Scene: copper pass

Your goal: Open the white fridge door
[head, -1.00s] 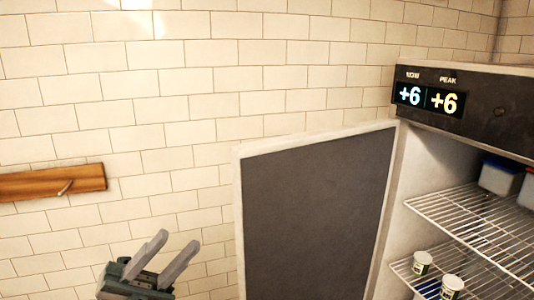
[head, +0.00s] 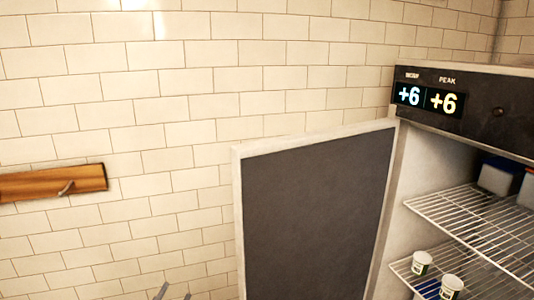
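The white fridge door (head: 238,200) stands swung wide open to the left of the fridge, its pale rim around a dark grey panel facing me. The fridge (head: 415,165) is open at the right, with its shelves in plain view. My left gripper (head: 173,292) shows only as two fingertips at the bottom edge, left of the door and apart from it. The tips are spread with nothing between them. My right gripper is out of view.
Wire shelves (head: 460,212) hold small white tubs (head: 422,263) and blue-lidded containers (head: 497,178). A display (head: 430,98) above reads +6 and +6. A wooden rail with a hook (head: 85,179) is on the tiled wall at left.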

